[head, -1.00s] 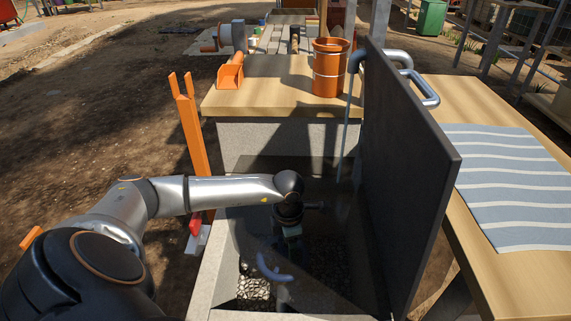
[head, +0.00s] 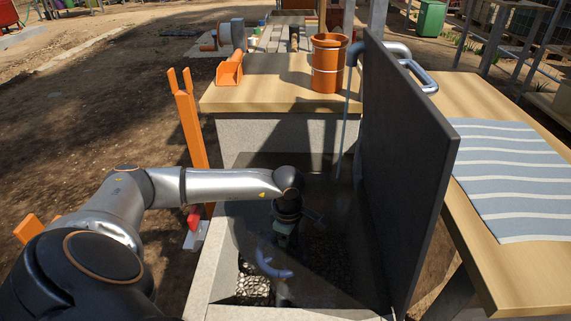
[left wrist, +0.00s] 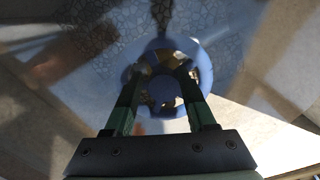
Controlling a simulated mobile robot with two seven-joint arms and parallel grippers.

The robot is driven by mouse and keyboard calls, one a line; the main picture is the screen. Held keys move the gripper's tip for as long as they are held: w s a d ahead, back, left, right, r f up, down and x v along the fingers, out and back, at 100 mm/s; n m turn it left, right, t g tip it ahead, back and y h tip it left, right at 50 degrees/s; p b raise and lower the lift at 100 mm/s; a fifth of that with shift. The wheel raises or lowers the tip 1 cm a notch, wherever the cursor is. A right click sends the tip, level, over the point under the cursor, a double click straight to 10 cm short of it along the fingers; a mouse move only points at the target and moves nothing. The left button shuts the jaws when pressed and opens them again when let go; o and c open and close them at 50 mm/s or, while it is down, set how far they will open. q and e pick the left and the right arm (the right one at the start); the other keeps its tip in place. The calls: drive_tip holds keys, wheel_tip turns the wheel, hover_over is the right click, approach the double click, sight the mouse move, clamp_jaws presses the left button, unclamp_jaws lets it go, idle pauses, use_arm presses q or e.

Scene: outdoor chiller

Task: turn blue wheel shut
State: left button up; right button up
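The blue wheel (head: 272,267) sits low inside an open box, partly hidden by my gripper and in shadow. In the left wrist view the blue wheel (left wrist: 203,62) shows as a ring with openings around its hub. My left gripper (head: 284,243) reaches down into the box over the wheel. In the left wrist view the two fingers of my left gripper (left wrist: 163,72) stand apart, with their tips over the wheel on either side of its hub. I cannot tell whether they touch it. My right gripper is not in view.
A dark upright lid (head: 405,165) with a handle stands at the box's right. The box's pale rim (head: 209,275) is at its left. An orange post (head: 193,130) stands outside. Behind are a wooden top (head: 275,95) and an orange container (head: 328,63). Gravel lies on the box floor.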

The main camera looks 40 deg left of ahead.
use_arm(q)
drive_tip(key=shift+o, duration=1.4)
drive_tip(key=shift+s+a+f+y, duration=0.15)
drive_tip(key=shift+s+a+f, duration=0.1)
drive_tip(key=shift+a+f, duration=0.2)
drive_tip(key=shift+s+a+f+y, duration=0.2)
drive_tip(key=shift+a+f, duration=0.1)
drive_tip(key=shift+f, duration=0.2)
drive_tip(key=shift+o, duration=0.8)
drive_tip(key=shift+r, duration=0.15)
drive_tip(key=shift+o, duration=0.3)
drive_tip(key=shift+r+p, duration=0.3)
drive_tip(key=shift+p, duration=0.1)
drive_tip(key=shift+o, duration=0.9)
drive_tip(key=r+p, duration=0.1)
drive_tip(key=r, duration=0.1)
drive_tip(key=r+p, duration=0.4)
drive_tip(key=shift+w+a, duration=0.1)
drive_tip(key=shift+a, duration=0.15)
drive_tip(key=shift+r+p, duration=0.2)
drive_tip(key=shift+p, duration=0.15)
drive_tip(key=shift+f, duration=0.1)
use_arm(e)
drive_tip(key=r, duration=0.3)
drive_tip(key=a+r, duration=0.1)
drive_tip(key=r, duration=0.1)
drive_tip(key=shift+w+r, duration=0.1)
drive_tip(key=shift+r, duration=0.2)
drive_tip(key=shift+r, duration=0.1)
